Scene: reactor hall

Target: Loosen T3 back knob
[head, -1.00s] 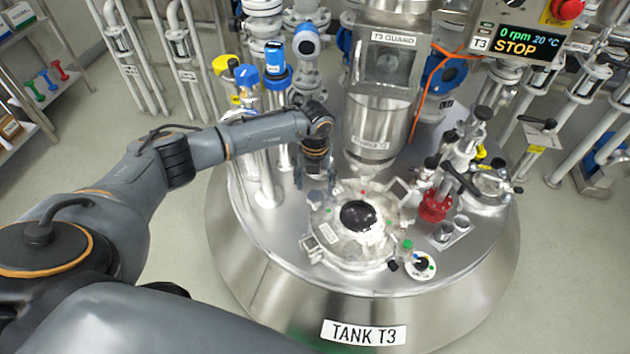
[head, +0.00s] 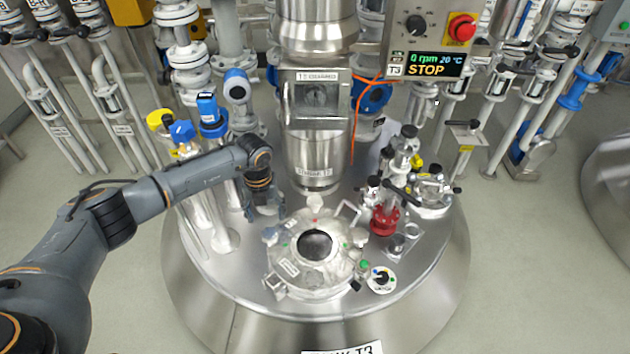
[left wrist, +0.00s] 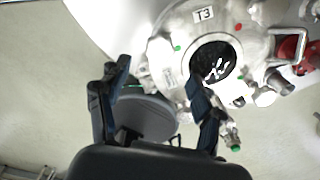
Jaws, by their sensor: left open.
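Tank T3's steel top (head: 215,265) carries a round cover (head: 330,283) with a dark central window (head: 315,243). Small knobs and coloured dots ring the cover; a pale knob (head: 315,203) stands at its back beside a red dot. My left gripper (head: 266,213) points down over the cover's back left side, above a blue-grey part (head: 270,236). In the left wrist view my left gripper (left wrist: 158,100) is open, its fingers apart. A grey disc (left wrist: 150,117) shows between them; I cannot tell whether they touch it. My right gripper is not in view.
A hopper (head: 318,155) hangs behind the cover. A red valve (head: 384,220) and a dial (head: 381,279) stand at the right. Blue-capped pipes (head: 211,112) rise behind my left arm. The control box screen (head: 436,64) reads STOP.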

